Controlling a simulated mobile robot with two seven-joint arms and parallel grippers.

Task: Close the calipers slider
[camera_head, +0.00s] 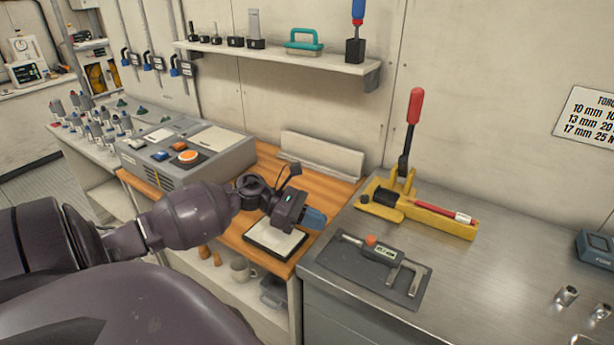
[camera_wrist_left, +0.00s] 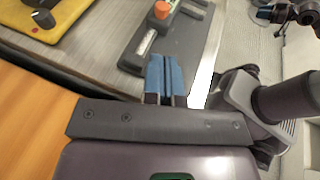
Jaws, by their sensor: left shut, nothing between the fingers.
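The calipers (camera_head: 384,254) lie on a dark grey mat (camera_head: 345,264) on the metal bench, with an orange knob, a small display and a grey frame at the right end. Part of them, with the orange knob, shows at the top of the left wrist view (camera_wrist_left: 162,12). My left gripper (camera_head: 315,217) is shut and empty. Its blue fingers (camera_wrist_left: 165,76) are pressed together, to the left of the calipers and apart from them. The slider's exact position is too small to tell.
A yellow press with a red-handled lever (camera_head: 421,217) stands behind the calipers. A black-framed pad (camera_head: 275,240) lies on the wooden top under my left gripper. Sockets (camera_head: 566,296) stand at the right.

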